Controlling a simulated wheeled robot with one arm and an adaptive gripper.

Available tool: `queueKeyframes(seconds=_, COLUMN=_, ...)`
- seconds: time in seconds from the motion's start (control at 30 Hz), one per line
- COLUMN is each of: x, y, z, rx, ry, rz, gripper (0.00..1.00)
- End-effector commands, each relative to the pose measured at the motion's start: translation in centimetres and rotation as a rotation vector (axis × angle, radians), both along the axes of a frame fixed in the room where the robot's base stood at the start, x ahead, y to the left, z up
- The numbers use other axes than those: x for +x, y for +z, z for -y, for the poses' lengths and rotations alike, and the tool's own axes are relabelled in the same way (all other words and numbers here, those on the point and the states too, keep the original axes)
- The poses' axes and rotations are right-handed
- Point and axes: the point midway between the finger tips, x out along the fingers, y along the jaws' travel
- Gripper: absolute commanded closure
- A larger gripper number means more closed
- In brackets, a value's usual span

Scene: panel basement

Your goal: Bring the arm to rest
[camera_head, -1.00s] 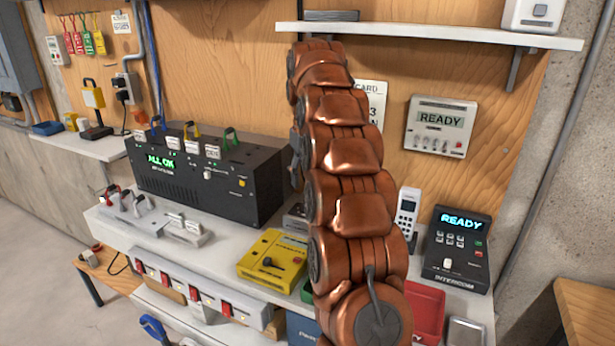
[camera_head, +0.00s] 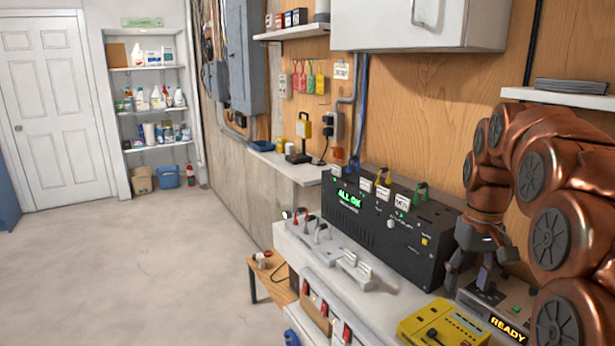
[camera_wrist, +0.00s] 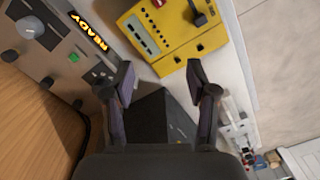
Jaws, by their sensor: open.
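My arm, made of copper-coloured segments, curves down from the right side in the head view. My gripper (camera_head: 482,281) hangs at its end, pointing down above the back of the white bench (camera_head: 400,305), beside the black "ALL OK" unit (camera_head: 385,222). In the wrist view my gripper (camera_wrist: 158,85) shows two dark fingers spread apart with nothing between them. Below and ahead of the fingers are a grey panel with a glowing "READY" display (camera_wrist: 87,30) and a yellow box (camera_wrist: 165,35).
The yellow box (camera_head: 440,325) sits at the bench's front. A shelf (camera_head: 560,97) and white cabinet (camera_head: 420,25) hang above. The floor (camera_head: 140,270) at left is open, with a white door (camera_head: 55,110) beyond.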

Motion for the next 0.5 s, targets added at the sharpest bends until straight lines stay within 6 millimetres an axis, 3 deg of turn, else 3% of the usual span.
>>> queueKeyframes(seconds=0.2, x=-5.1, y=-0.8, z=-4.1, rx=0.004, ry=0.019, rz=-0.023, gripper=0.43)
queueKeyframes(seconds=0.5, x=-12.8, y=-3.0, z=-8.3, rx=-0.001, ry=0.03, rz=-0.053, gripper=0.43)
